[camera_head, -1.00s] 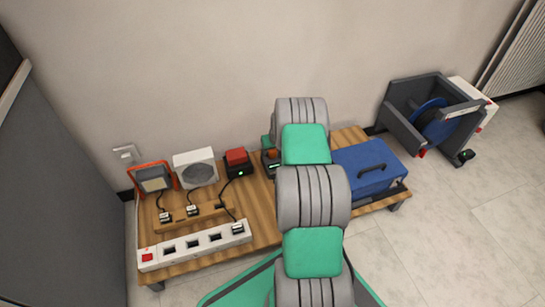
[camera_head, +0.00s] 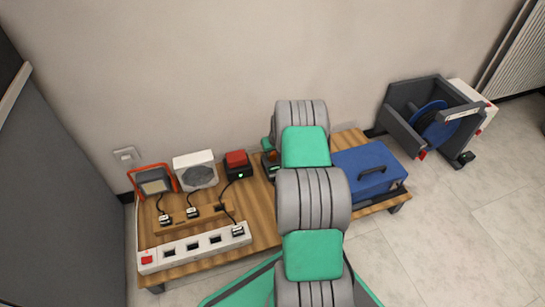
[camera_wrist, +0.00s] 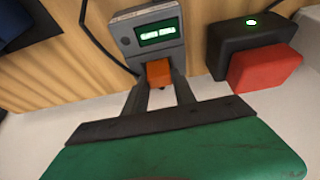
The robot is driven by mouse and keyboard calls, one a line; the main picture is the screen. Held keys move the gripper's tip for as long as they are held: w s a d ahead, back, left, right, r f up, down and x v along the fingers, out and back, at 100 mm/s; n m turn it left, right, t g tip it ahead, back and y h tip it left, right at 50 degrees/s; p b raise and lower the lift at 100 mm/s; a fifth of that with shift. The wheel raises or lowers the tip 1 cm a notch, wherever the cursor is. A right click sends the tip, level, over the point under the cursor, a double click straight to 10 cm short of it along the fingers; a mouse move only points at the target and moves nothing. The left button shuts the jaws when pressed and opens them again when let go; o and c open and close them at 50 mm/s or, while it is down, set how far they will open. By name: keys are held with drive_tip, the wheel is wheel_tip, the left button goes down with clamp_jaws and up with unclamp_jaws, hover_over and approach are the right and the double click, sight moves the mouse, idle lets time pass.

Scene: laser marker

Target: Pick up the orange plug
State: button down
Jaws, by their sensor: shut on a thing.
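The orange plug (camera_wrist: 158,73) is a small orange block on the lower edge of a grey device (camera_wrist: 147,36) with a lit green display, in the wrist view. My gripper (camera_wrist: 160,88) is shut on the orange plug, with one finger on each side of it. The plug still touches the device; how deep it sits in it I cannot tell. In the head view my arm hides most of the device and the gripper.
A black box with a red block (camera_wrist: 265,68) stands just right of the plug in the wrist view. The head view shows a white power strip (camera_head: 195,246), a white fan box (camera_head: 195,172), a work lamp (camera_head: 153,181) and a blue case (camera_head: 368,168) on the wooden platform.

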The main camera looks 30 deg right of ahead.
sight(273, 153)
drive_tip(key=shift+r, duration=0.1)
drive_tip(key=shift+r, duration=0.3)
wheel_tip(273, 153, up, 3)
drive_tip(key=shift+f+p, duration=0.2)
drive_tip(key=shift+p, duration=0.65)
drive_tip(key=s+a+r+p, duration=0.3)
drive_tip(key=s+r+p, duration=0.4)
drive_tip(key=s, duration=0.6)
drive_tip(key=v, duration=0.2)
drive_tip(key=shift+r+p, duration=0.35)
drive_tip(key=shift+r, duration=0.05)
drive_tip(key=shift+a, duration=0.1)
drive_tip(key=w+a+p, duration=0.2)
drive_tip(key=a, duration=1.1)
drive_tip(key=shift+w, duration=0.35)
